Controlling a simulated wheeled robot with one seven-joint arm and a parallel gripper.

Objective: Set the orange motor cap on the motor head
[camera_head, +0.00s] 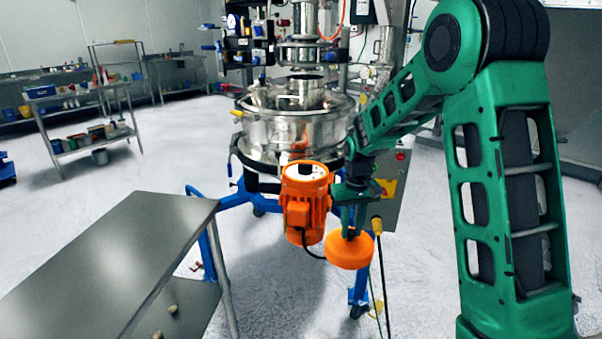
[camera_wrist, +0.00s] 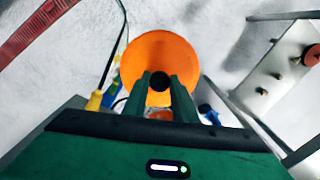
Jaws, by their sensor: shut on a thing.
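The orange motor cap (camera_head: 349,252) hangs from my gripper (camera_head: 350,232), which is shut on the dark knob on its top. In the wrist view the cap (camera_wrist: 160,62) fills the upper middle, with the gripper fingers (camera_wrist: 160,84) closed around the black knob. The orange motor (camera_head: 305,210) is mounted upright on the sifter. Its pale top, the motor head (camera_head: 306,171), is uncovered. The cap is to the right of the motor and lower than its head in the head view, apart from it. In the wrist view the motor is mostly hidden by the cap and fingers.
The steel sifter (camera_head: 300,125) stands on a blue frame (camera_head: 230,200) behind the motor. A steel table (camera_head: 110,262) is at the front left, with small knobs on its lower shelf. A cable with a yellow plug (camera_head: 377,226) hangs right of the cap.

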